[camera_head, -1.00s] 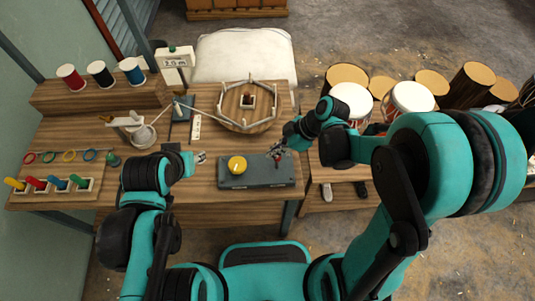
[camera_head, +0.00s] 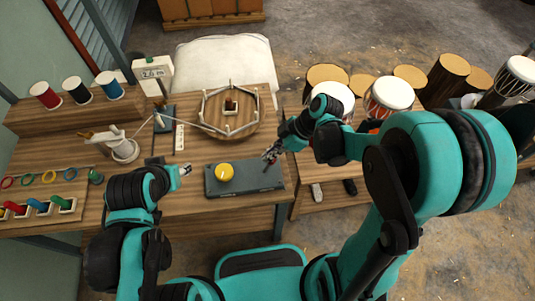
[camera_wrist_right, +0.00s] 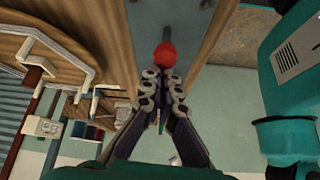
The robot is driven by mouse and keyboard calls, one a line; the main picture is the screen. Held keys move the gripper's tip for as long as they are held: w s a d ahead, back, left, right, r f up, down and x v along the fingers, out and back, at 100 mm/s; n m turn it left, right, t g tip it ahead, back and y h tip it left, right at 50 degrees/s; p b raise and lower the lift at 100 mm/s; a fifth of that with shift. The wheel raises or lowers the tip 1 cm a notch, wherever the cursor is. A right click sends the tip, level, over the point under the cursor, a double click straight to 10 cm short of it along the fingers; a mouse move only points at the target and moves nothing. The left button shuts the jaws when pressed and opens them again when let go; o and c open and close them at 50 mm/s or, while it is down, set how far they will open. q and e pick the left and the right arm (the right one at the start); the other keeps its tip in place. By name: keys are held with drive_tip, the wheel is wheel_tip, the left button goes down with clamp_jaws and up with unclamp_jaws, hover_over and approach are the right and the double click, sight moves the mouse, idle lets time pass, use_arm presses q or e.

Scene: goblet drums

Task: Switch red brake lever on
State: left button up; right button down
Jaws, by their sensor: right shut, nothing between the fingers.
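The brake lever shows in the right wrist view as a grey rod with a red ball knob (camera_wrist_right: 165,55), in front of a grey surface. My right gripper (camera_wrist_right: 161,76) is shut and empty, with its fingertips right at the knob. I cannot tell whether they touch it. In the head view my right gripper (camera_head: 270,156) is over the right end of a dark grey panel (camera_head: 215,187); it mostly hides the lever there. The lever's on or off position is unclear. My left gripper (camera_head: 183,170) is left of the panel, small and unclear, apart from it.
A yellow round knob (camera_head: 224,172) sits on the panel's left part. A wooden drum frame with pegs (camera_head: 232,122) stands behind it. Thread spools (camera_head: 76,89) are on a raised shelf at the left. Drums (camera_head: 389,94) stand right of the bench.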

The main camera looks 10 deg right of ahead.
drive_tip(key=shift+d, duration=0.25)
drive_tip(key=shift+w+a+r, duration=0.15)
drive_tip(key=shift+a, duration=0.05)
use_arm(q)
drive_tip(key=r+p, duration=0.4)
drive_tip(key=shift+s+a+r, duration=0.2)
drive_tip(key=shift+s+a, duration=0.05)
drive_tip(key=shift+s, duration=0.1)
use_arm(e)
drive_tip(key=v, duration=0.9)
drive_tip(key=shift+w+a+r, duration=0.15)
drive_tip(key=shift+a+r, duration=0.1)
drive_tip(key=shift+r, duration=0.05)
use_arm(q)
wheel_tip(320, 180, down, 4)
drive_tip(key=b, duration=0.3)
drive_tip(key=shift+r, duration=0.1)
use_arm(e)
drive_tip(key=s+d+r+m+t+h, duration=0.2)
drive_tip(key=s+d+m+t+h, duration=0.3)
drive_tip(key=m, duration=1.1)
drive_tip(key=shift+s+r+t+h, duration=0.3)
drive_tip(key=shift+s+t+h, duration=0.45)
drive_tip(key=shift+s, duration=0.4)
